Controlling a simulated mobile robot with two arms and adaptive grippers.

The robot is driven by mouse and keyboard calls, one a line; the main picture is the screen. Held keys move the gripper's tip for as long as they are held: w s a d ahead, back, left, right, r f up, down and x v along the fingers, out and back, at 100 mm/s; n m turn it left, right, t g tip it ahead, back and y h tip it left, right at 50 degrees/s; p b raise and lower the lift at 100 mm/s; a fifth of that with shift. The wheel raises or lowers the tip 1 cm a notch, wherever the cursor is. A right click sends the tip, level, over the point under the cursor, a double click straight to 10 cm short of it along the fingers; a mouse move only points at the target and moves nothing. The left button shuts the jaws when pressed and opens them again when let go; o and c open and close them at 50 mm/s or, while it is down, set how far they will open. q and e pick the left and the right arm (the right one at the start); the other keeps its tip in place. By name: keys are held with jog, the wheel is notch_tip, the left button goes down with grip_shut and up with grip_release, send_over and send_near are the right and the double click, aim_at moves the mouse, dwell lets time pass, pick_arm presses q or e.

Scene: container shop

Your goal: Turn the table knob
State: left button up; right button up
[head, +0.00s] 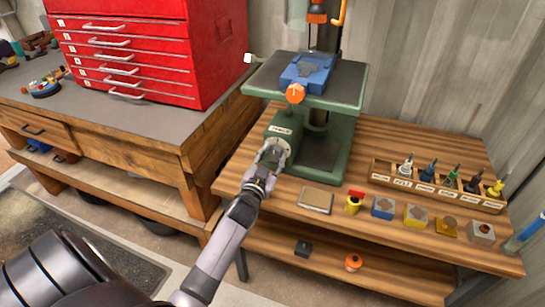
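A green drill press (325,140) stands on a slatted wooden bench. Its raised table (347,92) carries a blue vise (306,72) with an orange knob (295,93) at the front. A small white knob (248,58) sticks out at the table's left edge. Which one the task calls the table knob I cannot tell. My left gripper (273,153) is in front of the green box on the press's base, below the table and apart from both knobs. Its fingers look spread, with nothing visible held. It hides part of the box's front. My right gripper is out of view.
A red drawer cabinet (150,45) stands on the workbench (100,115) at left. A lower shelf (330,275) holds small items.

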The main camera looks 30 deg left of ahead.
pick_arm(q)
jog(key=c, duration=0.7)
jog(key=shift+o, duration=0.2)
jog(key=shift+m, duration=0.3)
